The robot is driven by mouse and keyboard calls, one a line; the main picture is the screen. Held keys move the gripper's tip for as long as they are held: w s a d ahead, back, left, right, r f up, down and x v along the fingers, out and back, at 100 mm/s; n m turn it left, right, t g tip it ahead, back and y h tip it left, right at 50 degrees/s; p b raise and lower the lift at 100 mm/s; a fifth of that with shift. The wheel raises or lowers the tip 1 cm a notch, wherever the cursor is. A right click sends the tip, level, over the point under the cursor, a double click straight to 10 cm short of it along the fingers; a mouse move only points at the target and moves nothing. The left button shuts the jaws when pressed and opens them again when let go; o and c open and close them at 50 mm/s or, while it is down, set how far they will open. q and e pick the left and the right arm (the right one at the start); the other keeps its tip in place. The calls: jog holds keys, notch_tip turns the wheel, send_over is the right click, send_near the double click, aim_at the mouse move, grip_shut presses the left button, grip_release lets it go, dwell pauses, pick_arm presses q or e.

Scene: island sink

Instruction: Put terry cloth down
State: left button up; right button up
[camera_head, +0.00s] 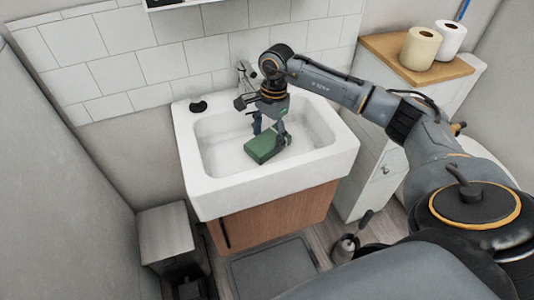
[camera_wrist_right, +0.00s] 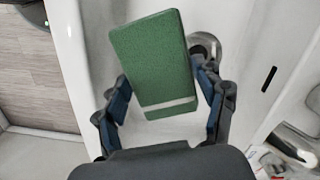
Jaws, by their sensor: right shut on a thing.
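The terry cloth is a green folded block with a pale stripe. In the head view the cloth (camera_head: 262,147) is at the sink basin, and whether it touches the basin floor is hard to tell. In the right wrist view the cloth (camera_wrist_right: 152,62) lies between the two blue-padded fingers. My right gripper (camera_head: 270,130) points down over the basin and is shut on the cloth; its fingers also show in the right wrist view (camera_wrist_right: 162,105). My left gripper is not in view.
The white sink (camera_head: 216,190) stands on a wooden cabinet (camera_head: 270,215). A faucet (camera_head: 245,75) is behind the gripper. A black round item (camera_head: 198,106) sits on the left rim. Paper rolls (camera_head: 417,48) stand on the wooden top at right. The basin's left side is clear.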

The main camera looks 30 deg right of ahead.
aim_at(269, 138)
notch_tip(269, 138, down, 2)
jog(key=shift+f, duration=0.9)
notch_tip(269, 138, down, 3)
jog(key=shift+r+p, duration=0.15)
jog(key=shift+p, duration=0.2)
jog(key=o, duration=1)
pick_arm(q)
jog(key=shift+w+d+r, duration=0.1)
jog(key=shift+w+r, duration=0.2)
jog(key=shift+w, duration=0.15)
